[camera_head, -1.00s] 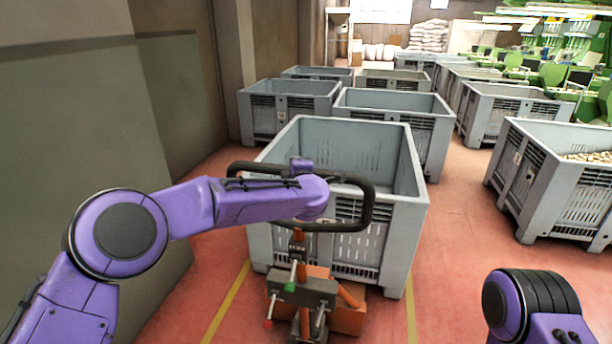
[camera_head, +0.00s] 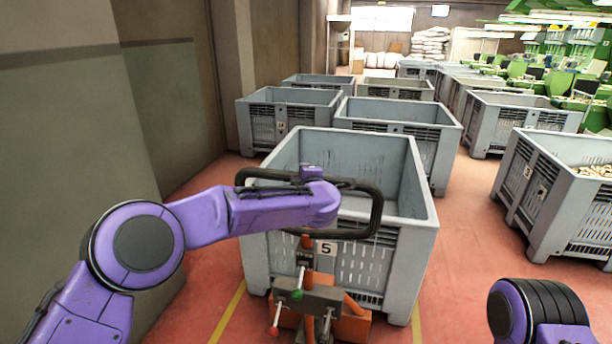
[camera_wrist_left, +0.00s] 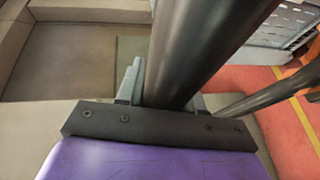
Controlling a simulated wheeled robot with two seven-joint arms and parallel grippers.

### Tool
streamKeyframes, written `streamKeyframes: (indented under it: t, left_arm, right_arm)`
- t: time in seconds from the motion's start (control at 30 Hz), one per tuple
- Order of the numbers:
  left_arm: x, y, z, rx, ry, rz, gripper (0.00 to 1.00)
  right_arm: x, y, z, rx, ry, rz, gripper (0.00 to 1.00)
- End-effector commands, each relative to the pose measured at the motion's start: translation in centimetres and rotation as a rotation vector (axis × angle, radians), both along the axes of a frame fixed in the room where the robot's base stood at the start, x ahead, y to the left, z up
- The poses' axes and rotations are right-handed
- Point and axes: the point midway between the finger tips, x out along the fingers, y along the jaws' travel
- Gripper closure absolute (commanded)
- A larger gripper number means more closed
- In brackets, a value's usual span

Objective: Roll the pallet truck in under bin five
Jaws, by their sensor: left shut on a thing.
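Bin five (camera_head: 394,262) is an empty grey bin straight ahead, with a "5" label on its front wall. The orange pallet truck (camera_head: 352,325) stands low against the front of the bin; how far its forks reach under the bin is hidden. Its black loop handle (camera_head: 375,215) rises in front of the bin. My left gripper (camera_head: 310,188) is at the top bar of the handle. In the left wrist view the dark handle bar (camera_wrist_left: 200,45) runs through the gripper (camera_wrist_left: 160,105), which is shut on it. My right gripper is out of view; only part of my right arm shows.
Yellow floor lines (camera_head: 229,312) run on both sides of the truck. A wall (camera_head: 75,150) stands close on the left. More grey bins (camera_head: 400,120) stand behind, and a bin with stoppers (camera_head: 570,210) stands at right. Red floor is clear between them.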

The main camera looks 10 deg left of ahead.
Motion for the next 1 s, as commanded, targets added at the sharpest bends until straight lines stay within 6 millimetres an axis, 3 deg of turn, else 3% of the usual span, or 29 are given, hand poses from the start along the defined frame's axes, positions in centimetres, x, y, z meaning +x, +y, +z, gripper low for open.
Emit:
streamKeyframes:
  t: [0.07,0.1,0.17,0.53,0.8,1.0]
  left_arm:
    - [0.0,0.0,0.1,-0.003,-0.001,0.000,1.00]
    - [0.0,0.0,0.1,-0.003,-0.002,-0.001,0.57]
    - [0.0,0.0,0.1,-0.003,-0.002,-0.001,0.43]
    - [-0.9,-0.4,0.1,-0.001,-0.002,-0.004,0.43]
    - [-6.8,-1.9,1.0,-0.001,-0.004,-0.004,0.43]
    - [-9.7,-2.6,1.8,-0.002,-0.003,-0.002,0.43]
  right_arm:
    - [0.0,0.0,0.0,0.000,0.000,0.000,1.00]
    - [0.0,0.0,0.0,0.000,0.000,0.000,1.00]
    - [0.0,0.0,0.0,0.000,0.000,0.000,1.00]
    - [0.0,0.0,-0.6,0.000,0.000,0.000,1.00]
    - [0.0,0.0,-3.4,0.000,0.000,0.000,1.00]
    - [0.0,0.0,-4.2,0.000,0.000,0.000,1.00]
